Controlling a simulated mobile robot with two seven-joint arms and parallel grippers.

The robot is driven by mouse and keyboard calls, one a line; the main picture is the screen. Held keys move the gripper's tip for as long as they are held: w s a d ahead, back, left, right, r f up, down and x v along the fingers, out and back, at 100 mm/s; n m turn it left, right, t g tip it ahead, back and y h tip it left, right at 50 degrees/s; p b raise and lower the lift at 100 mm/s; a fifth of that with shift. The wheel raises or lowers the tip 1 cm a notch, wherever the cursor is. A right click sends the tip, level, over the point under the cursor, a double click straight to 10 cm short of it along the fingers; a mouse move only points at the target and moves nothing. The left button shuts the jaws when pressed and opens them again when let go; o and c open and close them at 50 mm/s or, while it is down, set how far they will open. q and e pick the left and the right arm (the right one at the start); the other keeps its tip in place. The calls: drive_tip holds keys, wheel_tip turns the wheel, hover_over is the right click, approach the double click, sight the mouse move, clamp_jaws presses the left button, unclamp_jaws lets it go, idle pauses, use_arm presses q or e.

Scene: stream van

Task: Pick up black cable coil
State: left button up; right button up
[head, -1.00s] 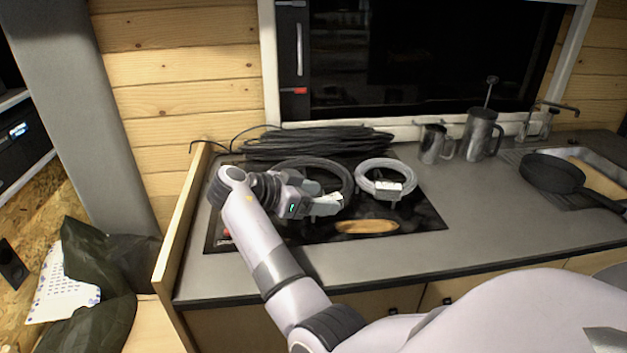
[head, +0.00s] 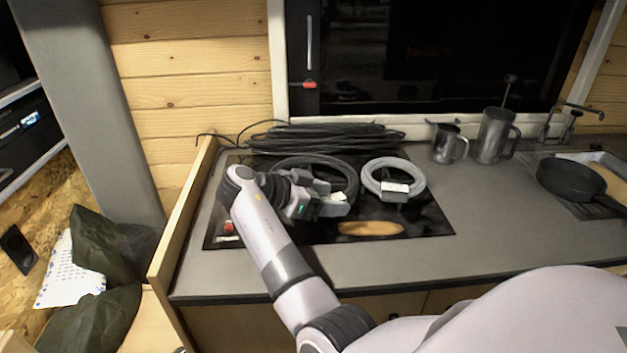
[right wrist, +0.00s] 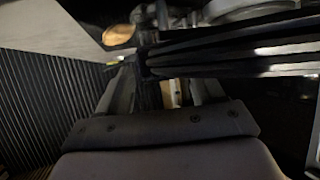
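A dark cable coil (head: 350,174) lies as a ring on the black hob, left of a grey coil (head: 418,176) with a pale label. A wider bundle of black cable (head: 330,137) lies behind both, along the wall. My right gripper (head: 328,206) is low over the near side of the dark ring and hides part of it. In the right wrist view, black cable strands (right wrist: 235,45) cross close to the fingers (right wrist: 163,88), which stand apart. Whether they touch the cable is unclear. My left gripper is out of view.
A brown oval board (head: 370,228) lies on the hob's front part. Metal mugs (head: 449,145) (head: 494,136) and a black pan (head: 570,178) stand to the right. A wooden side panel (head: 180,222) borders the counter's left.

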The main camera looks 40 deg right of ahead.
drive_tip(key=c, duration=1)
drive_tip(key=shift+r, duration=0.1)
clamp_jaws()
